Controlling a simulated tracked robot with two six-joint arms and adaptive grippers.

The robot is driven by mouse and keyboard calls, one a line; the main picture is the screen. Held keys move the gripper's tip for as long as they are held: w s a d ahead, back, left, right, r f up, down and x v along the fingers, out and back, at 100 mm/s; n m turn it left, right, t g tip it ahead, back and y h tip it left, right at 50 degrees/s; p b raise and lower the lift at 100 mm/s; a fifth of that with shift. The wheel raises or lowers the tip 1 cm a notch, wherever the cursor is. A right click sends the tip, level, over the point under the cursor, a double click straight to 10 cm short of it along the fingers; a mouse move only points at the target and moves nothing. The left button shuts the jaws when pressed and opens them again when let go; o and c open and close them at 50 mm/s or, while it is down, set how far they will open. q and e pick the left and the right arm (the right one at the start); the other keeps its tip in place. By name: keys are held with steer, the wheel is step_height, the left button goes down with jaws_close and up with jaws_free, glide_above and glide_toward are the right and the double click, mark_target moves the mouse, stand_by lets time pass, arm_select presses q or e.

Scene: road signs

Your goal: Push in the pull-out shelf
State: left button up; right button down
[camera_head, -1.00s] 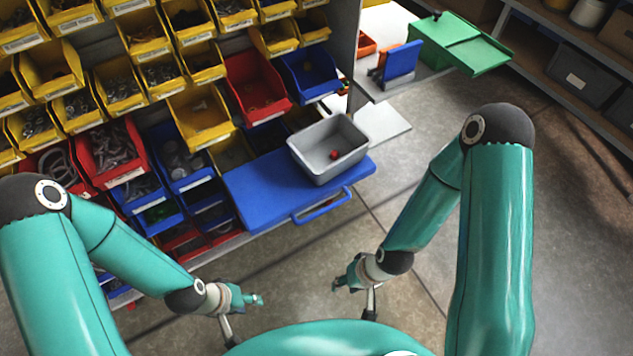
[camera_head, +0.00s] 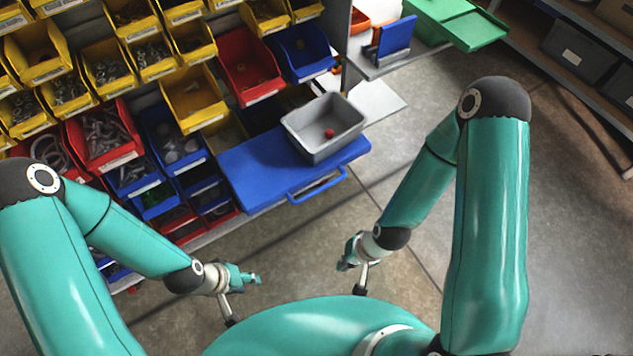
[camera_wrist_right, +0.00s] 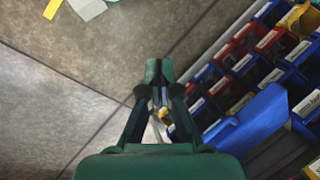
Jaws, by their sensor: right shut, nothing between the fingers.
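The blue pull-out shelf (camera_head: 250,175) sticks out from the rack of bins, with a blue handle (camera_head: 318,186) on its front edge. A grey bin (camera_head: 322,145) with a small red object (camera_head: 329,133) inside stands on its right part. A blue slab that looks like the shelf shows in the right wrist view (camera_wrist_right: 250,122). My left gripper (camera_head: 252,279) hangs below and left of the shelf, apart from it; its fingers are too small to read. My right gripper (camera_head: 348,256) is shut and empty, below the handle and apart from it; its fingers show in the right wrist view (camera_wrist_right: 158,75).
Yellow, red (camera_head: 248,68) and blue bins of small parts fill the rack behind and left of the shelf. A side surface with a green box (camera_head: 455,25) and a blue panel (camera_head: 393,40) is at the upper right. The floor before the shelf is clear.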

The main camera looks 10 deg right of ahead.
steer(key=m, duration=0.2)
steer(key=m+t+b, duration=0.8)
steer(key=t+b, duration=0.3)
steer(key=b, duration=2.2)
glide_toward(313, 178)
steer(key=b+x, duration=0.2)
steer(key=x, duration=0.3)
steer(key=shift+w+a+f, duration=0.2)
steer(key=shift+f, duration=0.1)
steer(key=shift+w+a+f, duration=0.15)
steer(key=shift+w+f, duration=0.05)
steer(key=shift+w, duration=0.25)
steer(key=shift+w, duration=0.15)
